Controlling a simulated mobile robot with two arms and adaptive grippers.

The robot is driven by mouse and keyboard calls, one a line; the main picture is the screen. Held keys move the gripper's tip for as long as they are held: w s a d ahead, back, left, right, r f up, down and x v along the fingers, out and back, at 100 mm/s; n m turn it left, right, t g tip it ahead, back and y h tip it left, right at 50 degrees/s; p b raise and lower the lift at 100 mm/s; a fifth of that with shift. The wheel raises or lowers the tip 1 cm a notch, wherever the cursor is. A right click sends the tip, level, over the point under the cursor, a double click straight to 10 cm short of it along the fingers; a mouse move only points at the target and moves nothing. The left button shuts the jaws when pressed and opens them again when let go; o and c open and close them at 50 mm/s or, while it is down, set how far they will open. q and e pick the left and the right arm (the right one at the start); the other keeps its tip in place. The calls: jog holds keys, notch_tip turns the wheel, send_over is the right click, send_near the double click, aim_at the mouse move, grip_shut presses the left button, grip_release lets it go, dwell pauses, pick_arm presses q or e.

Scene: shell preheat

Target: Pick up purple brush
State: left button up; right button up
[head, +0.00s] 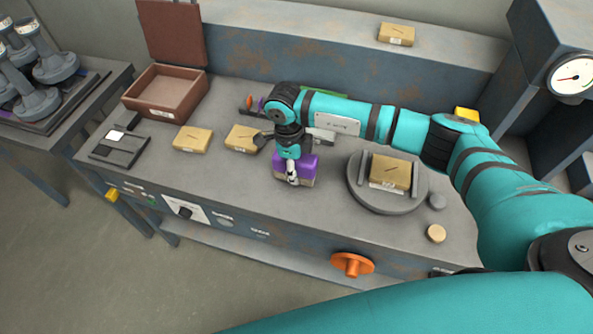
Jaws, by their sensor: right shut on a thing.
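The purple brush (308,164) is on or just above the middle of the grey bench top, with a purple block body and a tan lower part. My right gripper (292,175) reaches down onto it from above and is shut on it. The gripper and wrist hide part of the brush. I cannot tell whether its underside touches the bench. My left gripper is not in view.
Tan labelled blocks (193,139) (242,138) lie left of the brush. A round grey turntable (413,199) carrying another tan block (390,173) stands to the right. An open brown box (140,102) is at the back left. An orange knob (351,264) sticks out in front.

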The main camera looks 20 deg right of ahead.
jog(key=shift+s+a+r+b, duration=0.1)
jog(key=shift+a+r+b, duration=0.15)
jog(key=shift+r, duration=0.25)
jog(key=shift+a+r+b, duration=0.15)
jog(key=shift+r+b, duration=0.1)
jog(key=shift+r, duration=0.2)
jog(key=s+a+r+b, duration=0.1)
jog(key=s+a+b, duration=0.3)
jog(key=a, duration=1)
jog(key=shift+s+a+r, duration=0.2)
jog(key=shift+s+r, duration=0.15)
jog(key=shift+s, duration=0.3)
jog(key=o, duration=0.6)
jog(key=c, duration=0.3)
